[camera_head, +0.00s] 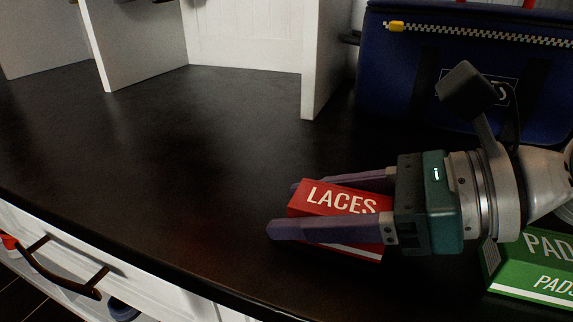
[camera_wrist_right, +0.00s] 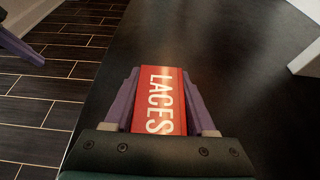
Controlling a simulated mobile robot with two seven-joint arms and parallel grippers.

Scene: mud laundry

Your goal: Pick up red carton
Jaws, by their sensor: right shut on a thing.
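The red carton (camera_head: 340,200), printed LACES in white, is between the purple fingers of my right gripper (camera_head: 283,208), near the front edge of the dark counter. The fingers lie along two opposite sides of the carton and are shut on it. In the right wrist view, the red carton (camera_wrist_right: 160,98) sits between both fingers of my right gripper (camera_wrist_right: 160,78). I cannot tell whether the carton touches the counter. My left gripper is not clearly in view; a purple piece (camera_wrist_right: 20,46) shows at the upper left of the right wrist view.
A green PADS box (camera_head: 530,268) is on the counter at the lower right, partly behind my right arm. A blue bag (camera_head: 430,60) with a yellow zip pull stands at the back right. White upright panels (camera_head: 312,60) stand at the back. The counter's middle and left (camera_head: 150,130) are clear.

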